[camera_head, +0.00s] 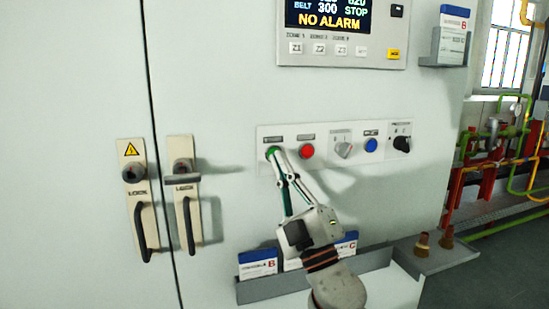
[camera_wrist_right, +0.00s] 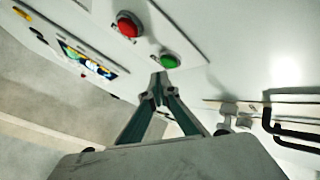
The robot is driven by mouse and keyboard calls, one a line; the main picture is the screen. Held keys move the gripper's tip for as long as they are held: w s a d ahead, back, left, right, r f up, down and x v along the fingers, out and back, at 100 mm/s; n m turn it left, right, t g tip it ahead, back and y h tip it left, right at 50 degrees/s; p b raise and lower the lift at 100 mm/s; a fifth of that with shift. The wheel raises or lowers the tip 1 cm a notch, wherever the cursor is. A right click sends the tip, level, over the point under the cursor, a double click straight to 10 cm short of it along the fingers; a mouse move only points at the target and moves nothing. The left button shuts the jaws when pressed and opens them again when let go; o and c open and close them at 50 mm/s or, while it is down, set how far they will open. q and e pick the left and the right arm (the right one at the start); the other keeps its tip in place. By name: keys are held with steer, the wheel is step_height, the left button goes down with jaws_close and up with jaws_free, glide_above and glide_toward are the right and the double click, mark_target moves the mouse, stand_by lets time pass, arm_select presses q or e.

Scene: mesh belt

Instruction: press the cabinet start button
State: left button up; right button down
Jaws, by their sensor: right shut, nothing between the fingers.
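The green button (camera_head: 272,151) sits at the left end of a white control strip on the cabinet (camera_head: 225,100). My right gripper (camera_head: 277,157) is shut and empty, with its tips at the green button, overlapping its lower edge. In the right wrist view the green button (camera_wrist_right: 170,61) shows just beyond the shut fingertips (camera_wrist_right: 158,78). I cannot tell whether the tips touch it. The red button (camera_head: 307,151) is just right of it and also shows in the wrist view (camera_wrist_right: 128,25). My left gripper is not in view.
Right of the red button are a selector switch (camera_head: 344,149), a blue button (camera_head: 371,145) and a black knob (camera_head: 402,143). A display panel (camera_head: 340,30) reads STOP and NO ALARM. Two door handles (camera_head: 145,225) (camera_head: 187,220) stick out at left. A card tray (camera_head: 275,288) is below.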

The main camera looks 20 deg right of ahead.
stand_by(0.9)
stand_by(0.4)
steer(key=shift+w, duration=0.2)
steer(key=shift+w, duration=0.3)
steer(key=shift+w+b, duration=0.35)
steer(key=shift+w, duration=0.1)
stand_by(0.8)
steer(key=shift+s, duration=0.9)
